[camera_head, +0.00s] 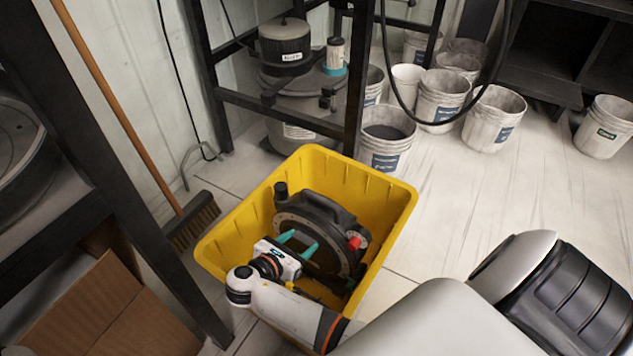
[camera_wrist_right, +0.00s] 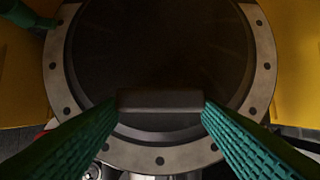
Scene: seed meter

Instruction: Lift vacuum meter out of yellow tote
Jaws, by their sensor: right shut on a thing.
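The yellow tote (camera_head: 225,250) stands on the floor in the middle of the head view. The vacuum meter (camera_head: 318,212), a dark round housing with a metal bolted rim and a red knob, is inside it, tilted. My right gripper (camera_head: 297,243) reaches into the tote with teal fingers. In the right wrist view its ridged fingertips are shut on a short dark bar on the face of the vacuum meter (camera_wrist_right: 160,100). The bolted rim surrounds the bar there. Whether the meter touches the tote floor is hidden. My left gripper is out of view.
A broom (camera_head: 192,222) leans left of the tote, near a dark rack post and a cardboard box (camera_head: 75,310). A metal frame with a tank (camera_head: 285,45) stands behind. Several white buckets (camera_head: 388,140) stand at the back right. The floor right of the tote is clear.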

